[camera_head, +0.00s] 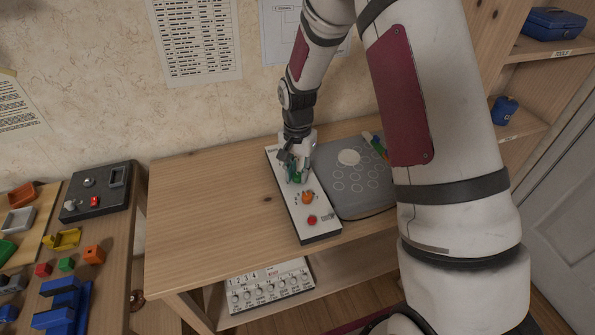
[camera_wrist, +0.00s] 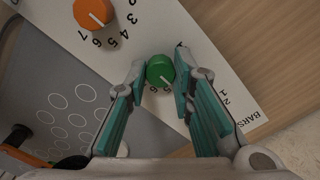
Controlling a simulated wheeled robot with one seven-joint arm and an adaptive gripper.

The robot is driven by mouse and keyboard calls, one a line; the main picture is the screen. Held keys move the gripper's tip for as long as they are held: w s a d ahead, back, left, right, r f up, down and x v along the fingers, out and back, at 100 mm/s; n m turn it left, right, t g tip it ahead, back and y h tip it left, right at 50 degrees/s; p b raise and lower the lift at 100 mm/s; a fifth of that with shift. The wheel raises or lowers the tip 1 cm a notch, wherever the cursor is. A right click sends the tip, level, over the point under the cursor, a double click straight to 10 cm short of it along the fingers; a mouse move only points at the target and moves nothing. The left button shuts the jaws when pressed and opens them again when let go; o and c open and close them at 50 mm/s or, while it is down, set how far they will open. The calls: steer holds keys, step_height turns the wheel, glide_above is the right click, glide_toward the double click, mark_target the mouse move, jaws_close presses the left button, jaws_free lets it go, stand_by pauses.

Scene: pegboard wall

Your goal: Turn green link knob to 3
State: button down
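The green knob (camera_wrist: 160,71) is on the panel (camera_wrist: 205,75), a long white-topped control box. Its white pointer line aims toward the lower right in the wrist view, near printed digits partly covered by my fingers. The digits 1 and 2 show beyond the right finger. My gripper (camera_wrist: 161,68) is over the panel, one teal-padded finger on each side of the knob. The fingertips are apart, with what looks like a narrow gap to the knob; contact is hard to judge. In the head view my gripper (camera_head: 297,172) mostly hides the knob.
An orange knob (camera_head: 307,197) and a red button (camera_head: 312,219) are on the same panel (camera_head: 320,237). A grey device with circles (camera_head: 352,186) lies close to its right. The wooden tabletop (camera_head: 205,215) to the left is clear. A side table holds coloured blocks and a dark box (camera_head: 95,205).

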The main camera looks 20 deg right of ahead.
mark_target(297, 175)
steer(key=shift+n, duration=2.8)
steer(key=c, duration=1.4)
jaws_free()
steer(key=shift+o, duration=0.2)
step_height(297, 175, up, 12)
